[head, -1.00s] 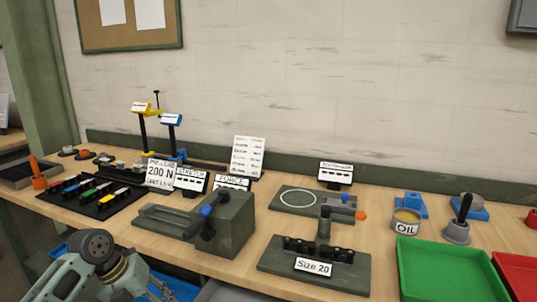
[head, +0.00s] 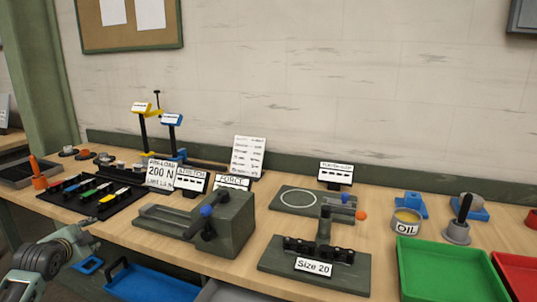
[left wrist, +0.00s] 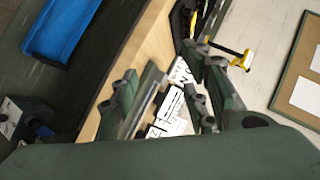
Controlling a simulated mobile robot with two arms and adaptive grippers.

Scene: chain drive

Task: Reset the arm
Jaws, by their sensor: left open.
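My left arm comes in at the lower left of the head view, in front of the bench edge. My left gripper (head: 84,233) shows only in part there, near the front edge of the bench. In the left wrist view the two green fingers of the left gripper (left wrist: 163,95) stand apart, with nothing held between them. White cards (left wrist: 170,118) show beyond and between the fingers. My right gripper is in neither view.
The wooden bench (head: 263,243) carries a grey-green block fixture (head: 232,222), a "Size 20" fixture (head: 345,270), an oil can (head: 407,217), a green tray (head: 450,268) and a black rack (head: 65,208). A blue bin (head: 155,284) sits below the bench front.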

